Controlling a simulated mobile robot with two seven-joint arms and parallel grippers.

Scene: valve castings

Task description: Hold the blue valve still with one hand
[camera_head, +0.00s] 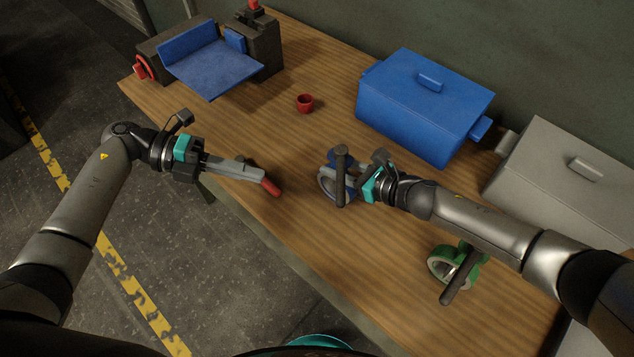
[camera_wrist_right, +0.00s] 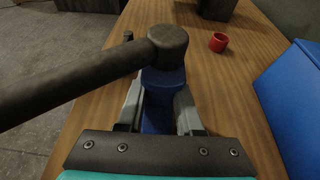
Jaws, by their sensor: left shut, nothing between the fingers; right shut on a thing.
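The blue valve (camera_head: 327,184) stands on the wooden table in the middle of the head view. It has a pale ring and a long dark lever (camera_head: 341,175) across it. My right gripper (camera_head: 360,181) is shut on its blue body. In the right wrist view, the blue body (camera_wrist_right: 162,105) sits between the two fingers, and the lever (camera_wrist_right: 85,80) runs off to the left from a round hub. My left gripper (camera_head: 250,173) is shut and empty, left of the valve and apart from it. A red grip-like piece (camera_head: 271,187) shows at its tips; I cannot tell whether they touch.
A green valve (camera_head: 470,262) with a dark lever stands near my right forearm. A red cup (camera_head: 305,103) stands behind the blue valve. A blue lidded box (camera_head: 410,105) and a grey one (camera_head: 560,190) line the back. A dark fixture with a blue plate (camera_head: 215,72) is at far left.

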